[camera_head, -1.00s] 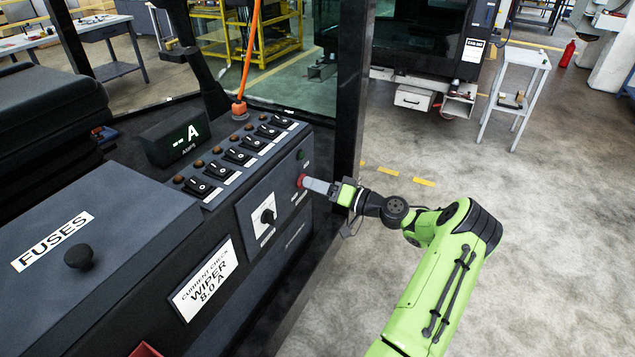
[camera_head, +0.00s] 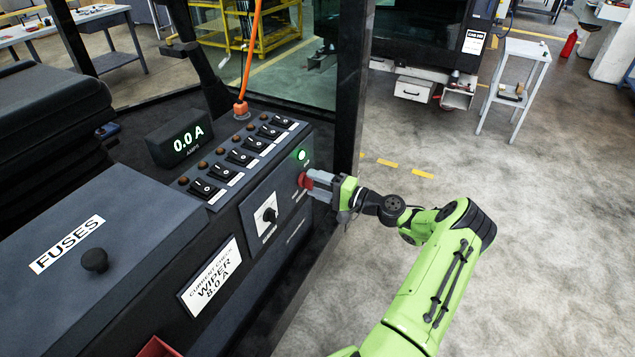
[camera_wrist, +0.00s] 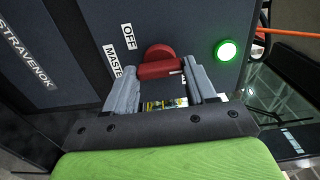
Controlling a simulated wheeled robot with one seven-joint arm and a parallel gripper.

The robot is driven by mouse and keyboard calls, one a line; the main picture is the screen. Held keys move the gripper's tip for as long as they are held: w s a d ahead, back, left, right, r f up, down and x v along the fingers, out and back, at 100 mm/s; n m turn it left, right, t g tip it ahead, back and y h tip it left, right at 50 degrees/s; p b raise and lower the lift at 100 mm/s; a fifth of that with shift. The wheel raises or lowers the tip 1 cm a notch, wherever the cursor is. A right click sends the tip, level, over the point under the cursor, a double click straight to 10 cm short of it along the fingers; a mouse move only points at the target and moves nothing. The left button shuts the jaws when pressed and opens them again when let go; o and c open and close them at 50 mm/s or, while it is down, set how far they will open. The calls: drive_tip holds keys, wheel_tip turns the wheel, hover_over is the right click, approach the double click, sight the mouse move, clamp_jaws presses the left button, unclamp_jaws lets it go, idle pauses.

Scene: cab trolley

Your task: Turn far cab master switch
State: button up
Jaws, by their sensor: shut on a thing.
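The red master switch (camera_head: 306,180) sits on the right end of the dark console's front panel. In the wrist view the switch (camera_wrist: 158,62) shows its red grip bar between my fingers, beside labels reading "OFF" and "MASTER". My gripper (camera_head: 318,181) is shut on the red bar; its grey fingers (camera_wrist: 163,84) stand on either side of it. A green lamp (camera_head: 301,155) above the switch is lit, and it glows in the wrist view (camera_wrist: 226,51). The ammeter display (camera_head: 187,138) reads 0.0 A.
A black rotary knob (camera_head: 269,215) on a white plate is left of the switch. Several rocker switches (camera_head: 240,157) line the console top. A dark cab post (camera_head: 350,90) stands just behind my gripper. Open floor (camera_head: 510,220) lies to the right.

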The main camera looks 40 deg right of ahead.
drive_tip(key=shift+m, duration=0.3)
drive_tip(key=o, duration=1)
drive_tip(key=shift+o, duration=0.2)
drive_tip(key=v, duration=1.5)
drive_tip(key=shift+s, duration=0.4)
drive_tip(key=shift+d, duration=0.15)
